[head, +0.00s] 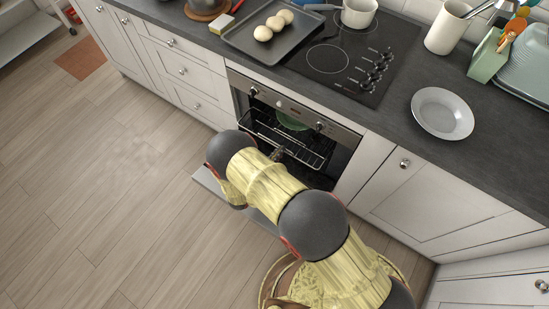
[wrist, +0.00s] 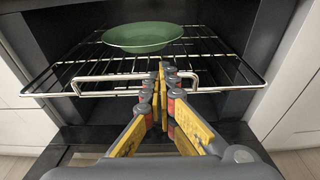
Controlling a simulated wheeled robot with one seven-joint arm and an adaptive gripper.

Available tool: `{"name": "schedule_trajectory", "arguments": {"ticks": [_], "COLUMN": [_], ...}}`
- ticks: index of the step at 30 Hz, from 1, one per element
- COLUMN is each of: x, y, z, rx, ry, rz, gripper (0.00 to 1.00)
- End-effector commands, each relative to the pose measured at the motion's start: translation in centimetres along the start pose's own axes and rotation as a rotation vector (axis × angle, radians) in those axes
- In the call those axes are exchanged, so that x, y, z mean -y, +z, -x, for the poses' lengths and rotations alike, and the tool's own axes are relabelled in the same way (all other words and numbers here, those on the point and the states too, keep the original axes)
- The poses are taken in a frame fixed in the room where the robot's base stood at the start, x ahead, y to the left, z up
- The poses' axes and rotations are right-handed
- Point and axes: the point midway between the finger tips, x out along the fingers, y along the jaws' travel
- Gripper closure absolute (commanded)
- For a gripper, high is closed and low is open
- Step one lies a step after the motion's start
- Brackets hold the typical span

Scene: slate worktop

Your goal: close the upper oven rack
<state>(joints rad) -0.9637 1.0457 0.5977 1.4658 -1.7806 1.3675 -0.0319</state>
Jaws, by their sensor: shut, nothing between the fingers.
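The upper oven rack (wrist: 88,70) is a wire rack that sticks out of the open oven (head: 300,108). In the wrist view its front bar and handle loop (wrist: 115,93) lie in front of the cavity. A green plate (wrist: 143,37) rests on the rack toward the back, and it shows in the head view too (head: 291,121). My gripper (wrist: 164,70) is shut and empty, its fingertips at the middle of the rack's front edge, over the handle loop. Whether they touch the bar I cannot tell. In the head view my arm hides part of the oven.
The oven door (head: 208,186) hangs open, folded down below the cavity. White cabinets (head: 186,75) flank the oven. Above it, the worktop (head: 398,130) holds a baking tray (head: 243,43) with buns, a hob with a pot, and a grey plate (head: 442,112). The floor at left is clear.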

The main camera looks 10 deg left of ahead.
Motion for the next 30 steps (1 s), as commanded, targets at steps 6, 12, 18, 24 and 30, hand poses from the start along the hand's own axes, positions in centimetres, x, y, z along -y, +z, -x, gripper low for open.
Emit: {"name": "schedule_trajectory", "arguments": {"ticks": [6, 12, 18, 24, 30], "x": [0.2, 0.1, 0.1, 0.0, 0.0], "y": [0.9, 1.7, 2.2, 2.5, 2.6], "z": [-5.6, -9.5, -11.8, -12.7, -12.9], "rx": [0.0, 0.0, -0.001, -0.001, 0.0], "ry": [-0.005, -0.003, -0.001, 0.0, -0.001], "rz": [-0.002, -0.001, 0.0, 0.001, 0.0], "gripper": [1.0, 1.0, 1.0, 1.0, 1.0]}}
